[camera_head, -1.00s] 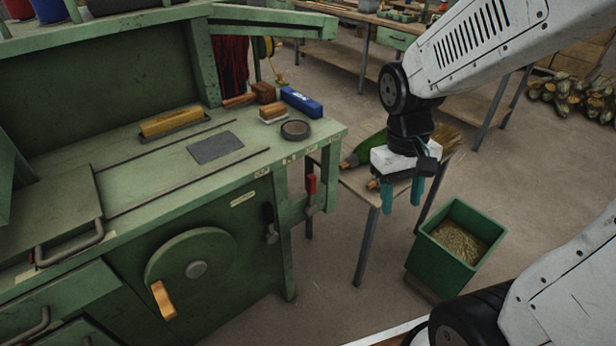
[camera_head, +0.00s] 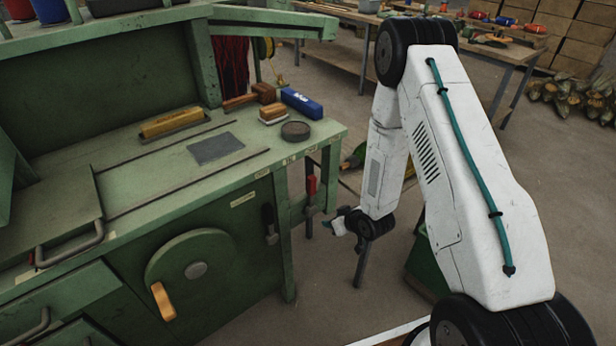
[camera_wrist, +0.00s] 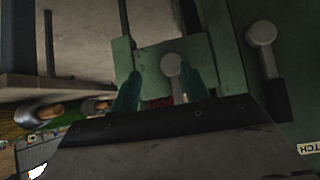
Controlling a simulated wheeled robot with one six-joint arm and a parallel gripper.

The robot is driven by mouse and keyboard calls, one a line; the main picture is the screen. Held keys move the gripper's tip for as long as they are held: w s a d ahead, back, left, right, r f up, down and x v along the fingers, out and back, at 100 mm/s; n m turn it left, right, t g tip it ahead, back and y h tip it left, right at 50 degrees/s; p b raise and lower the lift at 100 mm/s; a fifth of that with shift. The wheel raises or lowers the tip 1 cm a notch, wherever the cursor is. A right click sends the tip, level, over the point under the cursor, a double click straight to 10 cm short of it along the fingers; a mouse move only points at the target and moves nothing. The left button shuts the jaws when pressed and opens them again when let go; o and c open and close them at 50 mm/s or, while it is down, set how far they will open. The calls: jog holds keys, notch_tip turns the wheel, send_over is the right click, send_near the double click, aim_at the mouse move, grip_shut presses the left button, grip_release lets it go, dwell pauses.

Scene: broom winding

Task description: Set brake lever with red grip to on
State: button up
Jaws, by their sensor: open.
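The brake lever with the red grip (camera_head: 311,186) is on the right end of the green bench, its red grip up and its grey end below. In the wrist view, its grey arm and round end (camera_wrist: 172,68) show between my fingers; only a bit of red shows above the gripper body's dark edge. My gripper (camera_head: 337,227) is just right of and a little below the lever, pointing left toward it. In the wrist view my gripper's teal fingers (camera_wrist: 162,85) are apart, one on each side of the lever. Whether they touch it cannot be seen.
A second lever with a black grip (camera_head: 269,222) hangs beside it on the bench front; it shows in the wrist view (camera_wrist: 262,40). A handwheel (camera_head: 192,268) is further left. A green bin (camera_head: 424,270) stands behind my arm. The benchtop holds a blue box (camera_head: 301,103).

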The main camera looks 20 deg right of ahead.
notch_tip(320, 180, up, 3)
jog(key=w+a+t+y, duration=0.2)
jog(key=w+t, duration=0.1)
jog(key=t, duration=0.1)
jog(key=t+y, duration=0.2)
jog(key=t, duration=0.2)
send_near(309, 177)
jog(key=w, duration=0.2)
jog(key=w+a, duration=0.1)
jog(key=shift+w+f+n, duration=0.3)
jog(key=shift+w+n, duration=0.05)
jog(key=shift+n, duration=0.05)
jog(key=x, duration=0.7)
jog(key=shift+w+f, duration=0.1)
jog(key=shift+w, duration=0.2)
